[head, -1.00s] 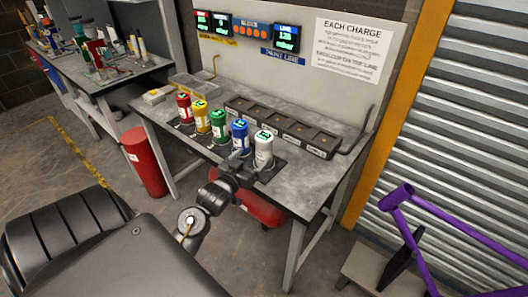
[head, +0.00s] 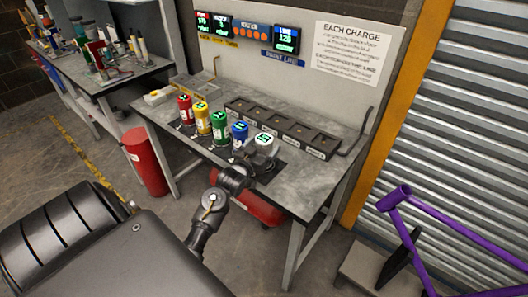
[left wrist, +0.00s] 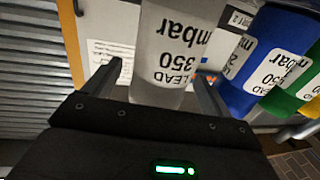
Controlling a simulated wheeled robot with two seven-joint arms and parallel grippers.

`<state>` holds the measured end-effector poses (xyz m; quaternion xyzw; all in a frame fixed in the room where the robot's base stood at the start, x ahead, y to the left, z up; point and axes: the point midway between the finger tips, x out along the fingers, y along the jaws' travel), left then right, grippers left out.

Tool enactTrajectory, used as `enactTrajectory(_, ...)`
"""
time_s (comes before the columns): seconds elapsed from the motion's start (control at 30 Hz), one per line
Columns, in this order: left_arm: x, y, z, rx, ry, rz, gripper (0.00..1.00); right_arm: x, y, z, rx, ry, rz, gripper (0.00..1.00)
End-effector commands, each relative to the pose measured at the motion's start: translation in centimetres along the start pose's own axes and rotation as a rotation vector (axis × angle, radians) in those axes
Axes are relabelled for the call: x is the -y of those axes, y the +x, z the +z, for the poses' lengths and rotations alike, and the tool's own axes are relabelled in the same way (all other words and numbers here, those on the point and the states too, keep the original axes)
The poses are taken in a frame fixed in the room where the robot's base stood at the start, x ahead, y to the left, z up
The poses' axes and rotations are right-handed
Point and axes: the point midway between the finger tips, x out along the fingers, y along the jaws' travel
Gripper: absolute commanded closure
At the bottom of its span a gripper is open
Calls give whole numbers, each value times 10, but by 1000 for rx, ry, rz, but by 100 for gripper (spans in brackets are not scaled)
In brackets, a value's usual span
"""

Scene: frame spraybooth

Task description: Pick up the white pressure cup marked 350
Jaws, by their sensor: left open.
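The white pressure cup (head: 264,142) stands upright at the right end of a row of coloured cups near the bench's front edge. In the left wrist view the white cup (left wrist: 175,45) fills the middle and its label reads 350, upside down. My left gripper (left wrist: 157,75) is open, with one finger on each side of the white cup. I cannot tell whether either finger touches it. In the head view my left gripper (head: 258,168) is in front of the white cup and hides its lower part. My right gripper is not in view.
The blue cup (head: 240,134) stands close to the white one, then green (head: 220,127), yellow (head: 202,118) and red (head: 185,109) cups. Behind them is a dark rack (head: 280,127) with several empty slots. The bench (head: 325,170) is clear at right.

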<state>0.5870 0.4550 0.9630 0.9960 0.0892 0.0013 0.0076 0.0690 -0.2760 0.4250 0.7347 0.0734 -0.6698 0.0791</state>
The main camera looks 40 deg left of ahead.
Motion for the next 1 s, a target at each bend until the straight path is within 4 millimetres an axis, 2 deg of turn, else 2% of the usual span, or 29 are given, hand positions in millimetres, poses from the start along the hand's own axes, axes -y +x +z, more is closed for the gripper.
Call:
enactTrajectory(0.03, 0, 8, -2, 1, -2, 0, 16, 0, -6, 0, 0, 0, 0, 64)
enactTrajectory(0.2, 0, 25, 0, 1, 0, 0, 16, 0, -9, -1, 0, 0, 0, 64)
enactTrajectory(0.47, 0, 27, 1, 1, 1, 0, 16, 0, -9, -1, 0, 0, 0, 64)
enactTrajectory(1.0, 0, 27, 1, 1, 1, 0, 86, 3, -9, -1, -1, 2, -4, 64)
